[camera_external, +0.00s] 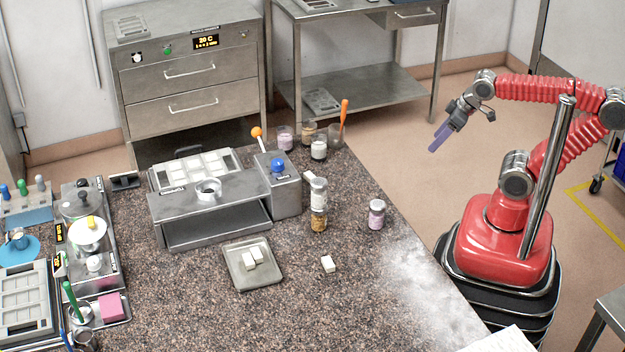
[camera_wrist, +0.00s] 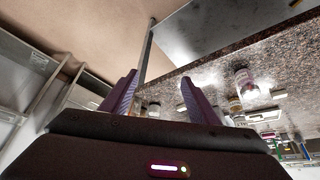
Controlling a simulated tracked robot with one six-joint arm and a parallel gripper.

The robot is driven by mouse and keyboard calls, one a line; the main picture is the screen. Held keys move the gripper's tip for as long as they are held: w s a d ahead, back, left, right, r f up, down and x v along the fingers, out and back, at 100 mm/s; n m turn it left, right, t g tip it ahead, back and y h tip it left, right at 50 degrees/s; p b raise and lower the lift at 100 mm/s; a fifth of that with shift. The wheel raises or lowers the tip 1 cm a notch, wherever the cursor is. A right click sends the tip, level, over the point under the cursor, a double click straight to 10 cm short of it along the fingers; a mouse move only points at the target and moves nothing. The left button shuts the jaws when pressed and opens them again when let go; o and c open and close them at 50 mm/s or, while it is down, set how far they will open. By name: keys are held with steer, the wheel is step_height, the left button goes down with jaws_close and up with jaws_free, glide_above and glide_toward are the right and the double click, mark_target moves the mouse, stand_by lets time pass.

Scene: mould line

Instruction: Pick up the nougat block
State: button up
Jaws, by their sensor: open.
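A small white block (camera_external: 328,264), which looks like the nougat block, lies alone on the speckled counter. My gripper (camera_external: 440,137) is open and empty, raised in the air past the counter's right edge, well apart from the blocks.
A steel stand (camera_external: 212,207) with a mould is further left. White powder (camera_external: 425,290) covers the counter's right side. Clear counter surrounds the lone block.

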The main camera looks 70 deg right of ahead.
steer(key=shift+o, duration=0.6)
steer(key=w+a+f+n+g+y, duration=0.1)
steer(key=w+a+f+n, duration=0.15)
steer(key=a, duration=1.05)
steer(key=w+a+f+n+g, duration=0.1)
steer(key=w+a+n, duration=0.25)
steer(key=a, duration=0.85)
steer(key=w+a+f+n+g+y, duration=0.1)
steer(key=w+a+f+n, duration=0.2)
steer(key=a, duration=1)
steer(key=w+a+r+y, duration=0.1)
steer(key=w+a+r, duration=0.3)
steer(key=w+a, duration=0.1)
steer(key=shift+a+r+m+t, duration=0.3)
steer(key=shift+a+r, duration=0.05)
steer(key=shift+a, duration=0.1)
